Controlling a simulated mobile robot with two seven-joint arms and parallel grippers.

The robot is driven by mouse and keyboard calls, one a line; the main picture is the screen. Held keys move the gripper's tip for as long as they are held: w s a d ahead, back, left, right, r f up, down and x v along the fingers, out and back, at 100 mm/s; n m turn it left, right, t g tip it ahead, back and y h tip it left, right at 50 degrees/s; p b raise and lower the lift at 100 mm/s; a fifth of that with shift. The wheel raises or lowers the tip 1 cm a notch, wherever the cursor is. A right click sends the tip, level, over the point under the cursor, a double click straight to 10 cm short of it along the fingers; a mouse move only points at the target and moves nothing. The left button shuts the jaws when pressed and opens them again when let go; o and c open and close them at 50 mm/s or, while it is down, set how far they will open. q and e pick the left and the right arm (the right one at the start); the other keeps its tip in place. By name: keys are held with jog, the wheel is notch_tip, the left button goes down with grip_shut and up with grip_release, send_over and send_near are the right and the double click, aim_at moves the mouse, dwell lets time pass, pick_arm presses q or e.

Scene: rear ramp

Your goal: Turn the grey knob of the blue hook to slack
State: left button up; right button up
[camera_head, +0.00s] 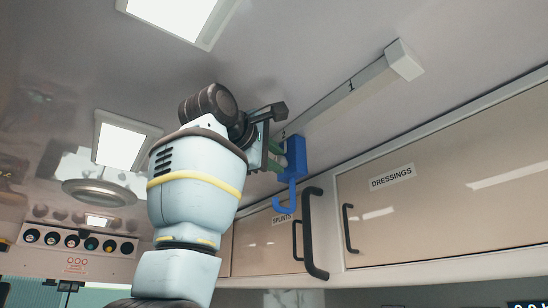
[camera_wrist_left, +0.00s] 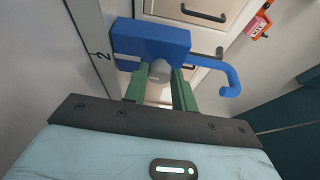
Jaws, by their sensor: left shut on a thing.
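The blue hook (camera_head: 293,160) hangs from the pale ceiling rail, its curved end pointing down. In the left wrist view the blue hook (camera_wrist_left: 135,38) shows its block at the top and its curved arm to the right. The grey knob (camera_wrist_left: 160,70) sticks out of the block toward me, partly hidden between the green fingers. My left gripper (camera_head: 279,157) reaches the hook's left side. In the left wrist view my left gripper (camera_wrist_left: 161,80) is shut on the knob, a finger on each side. My right gripper is not in view.
The ceiling rail (camera_head: 345,93) runs toward the upper right. Closed cabinets labelled SPLINTS (camera_head: 283,218) and DRESSINGS (camera_head: 392,177) lie below and right, with dark handles. A thick black grab handle (camera_head: 312,235) stands close below the hook. A ceiling lamp (camera_head: 100,192) is at left.

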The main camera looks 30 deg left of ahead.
pick_arm(q)
jog(key=o, duration=1)
jog(key=s, duration=0.7)
jog(key=shift+s+b, duration=0.3)
jog(key=shift+s, duration=0.1)
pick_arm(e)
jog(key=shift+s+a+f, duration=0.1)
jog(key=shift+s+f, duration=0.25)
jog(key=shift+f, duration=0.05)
pick_arm(q)
jog(key=shift+w+f, duration=0.1)
